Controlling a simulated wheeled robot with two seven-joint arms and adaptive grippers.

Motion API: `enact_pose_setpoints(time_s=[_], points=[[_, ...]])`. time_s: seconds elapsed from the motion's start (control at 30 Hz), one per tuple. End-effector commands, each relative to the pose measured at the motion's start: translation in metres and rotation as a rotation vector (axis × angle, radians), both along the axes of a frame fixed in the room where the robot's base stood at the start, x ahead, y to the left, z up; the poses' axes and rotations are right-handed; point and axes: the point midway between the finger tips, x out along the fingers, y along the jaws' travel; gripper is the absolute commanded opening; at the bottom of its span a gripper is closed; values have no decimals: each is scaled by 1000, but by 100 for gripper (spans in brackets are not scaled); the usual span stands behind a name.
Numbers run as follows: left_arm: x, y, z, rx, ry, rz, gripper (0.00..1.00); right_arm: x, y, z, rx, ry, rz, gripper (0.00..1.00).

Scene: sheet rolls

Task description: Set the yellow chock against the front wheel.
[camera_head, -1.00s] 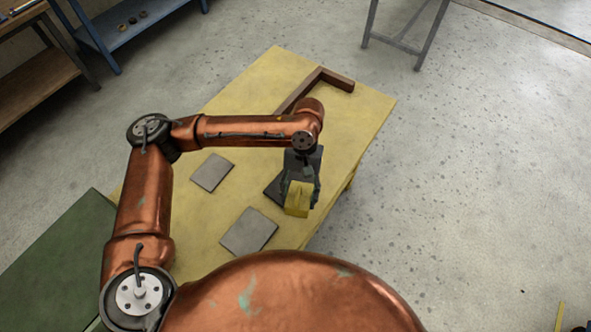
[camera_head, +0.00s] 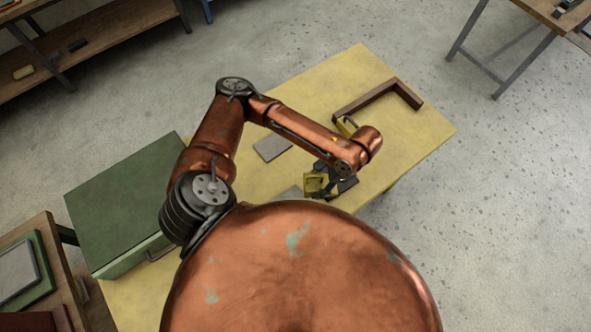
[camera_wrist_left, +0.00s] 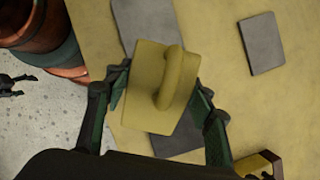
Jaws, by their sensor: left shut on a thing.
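The yellow chock (camera_head: 313,184) is in the jaws of my left gripper (camera_head: 322,182), over the yellow tabletop. Another small yellow piece (camera_head: 346,127) shows beside the brown angled bar, partly hidden by my arm. I cannot make out a front wheel.
The yellow table (camera_head: 355,65) carries the brown angled bar (camera_head: 375,98) and flat grey plates (camera_head: 271,148). A green cabinet (camera_head: 130,195) stands at the left. A yellow-brown piece (camera_wrist_left: 262,165) is low right in the wrist view. The table's far end is clear.

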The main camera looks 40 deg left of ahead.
Motion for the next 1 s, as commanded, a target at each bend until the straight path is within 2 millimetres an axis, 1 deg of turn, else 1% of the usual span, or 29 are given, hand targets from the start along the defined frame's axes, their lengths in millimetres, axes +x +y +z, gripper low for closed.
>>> enact_pose_setpoints(time_s=[0.03, 0.13, 0.3, 0.43, 0.57, 0.63, 0.83, 0.9, 1.0], points=[[-8, 6, 12, 0, 2, -45, 14, 1, 0, 16, -1, -2, 0, 68], [-18, 16, 18, -1, 1, -128, 14, 1, 0, 28, -1, -3, -1, 68], [-28, 25, 23, 0, -1, -211, 14, 2, 0, 39, 0, -4, -1, 68], [-27, 33, 20, 1, 0, -229, 14, 2, 0, 39, 0, -4, -1, 68], [-16, 53, 8, 2, 1, -226, 14, 1, 0, 33, 0, -3, -1, 68], [-8, 67, 0, 1, 2, -226, 14, 1, 0, 29, 0, -2, 0, 68], [18, 108, -19, 5, -2, -226, 14, 1, 2, 28, 1, -2, -1, 68], [23, 116, -33, 2, 1, -228, 14, 1, 3, 26, 2, -2, -1, 68], [30, 127, -50, 1, 0, -229, 14, 1, 3, 24, 3, -2, -1, 68]])
